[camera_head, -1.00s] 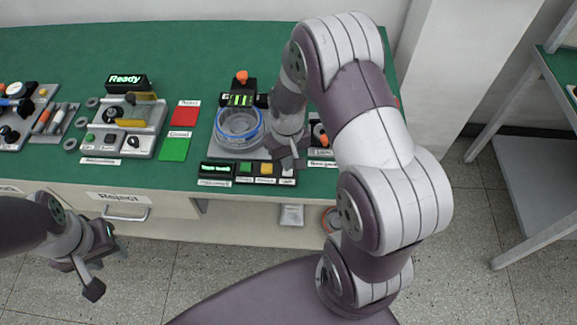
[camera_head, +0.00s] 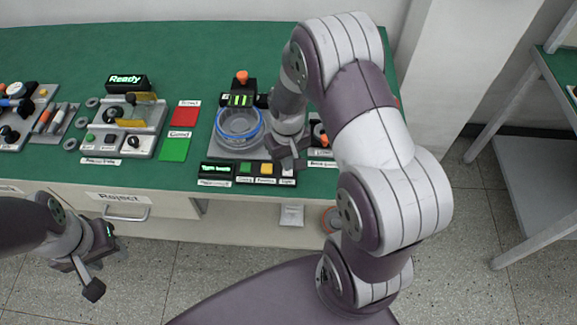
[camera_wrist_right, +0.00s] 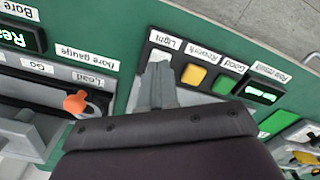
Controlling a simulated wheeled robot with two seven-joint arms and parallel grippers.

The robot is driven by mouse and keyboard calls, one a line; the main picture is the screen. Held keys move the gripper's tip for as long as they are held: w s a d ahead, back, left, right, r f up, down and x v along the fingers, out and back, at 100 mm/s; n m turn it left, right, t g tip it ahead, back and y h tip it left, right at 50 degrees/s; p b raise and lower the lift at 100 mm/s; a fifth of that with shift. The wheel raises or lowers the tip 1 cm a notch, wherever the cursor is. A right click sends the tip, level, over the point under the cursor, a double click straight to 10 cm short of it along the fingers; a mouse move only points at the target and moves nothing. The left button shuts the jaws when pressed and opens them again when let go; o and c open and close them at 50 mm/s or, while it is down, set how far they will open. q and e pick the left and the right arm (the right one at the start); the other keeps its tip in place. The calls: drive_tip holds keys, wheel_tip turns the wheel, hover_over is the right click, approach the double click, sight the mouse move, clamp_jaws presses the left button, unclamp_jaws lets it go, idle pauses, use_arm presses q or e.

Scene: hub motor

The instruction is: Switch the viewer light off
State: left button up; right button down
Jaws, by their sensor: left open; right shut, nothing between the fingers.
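The viewer (camera_head: 239,126) is a clear round dish with a blue rim on a grey base; its inside looks grey and unlit. The button panel in front has a green button (camera_head: 245,168), a yellow button (camera_head: 266,168) and a Light label (camera_head: 287,182). In the right wrist view, the white Light button (camera_wrist_right: 158,54) shows at the tips of my right gripper (camera_wrist_right: 157,68). My right gripper is shut and empty, pointing down at that button; contact cannot be told. My left gripper (camera_head: 106,268) is open and empty, in front of the bench at left.
A green display (camera_head: 217,170) sits left of the buttons. An orange-knobbed fixture (camera_head: 242,78) stands behind the dish. The bore gauge station, with an orange knob (camera_wrist_right: 75,103), is close beside my right gripper. Red (camera_head: 185,114) and green (camera_head: 175,149) mats lie left of the dish.

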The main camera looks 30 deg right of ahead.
drive_tip(key=shift+f+b, duration=0.75)
drive_tip(key=shift+f, duration=0.4)
idle(0.8)
wheel_tip(320, 180, up, 7)
drive_tip(key=p, duration=0.7)
drive_tip(key=shift+r, duration=0.1)
drive_tip(key=s+a+r+t, duration=0.1)
drive_tip(key=s+a+r, duration=0.4)
drive_tip(key=s+r, duration=0.4)
wheel_tip(320, 180, up, 2)
drive_tip(key=shift+a+r, duration=0.15)
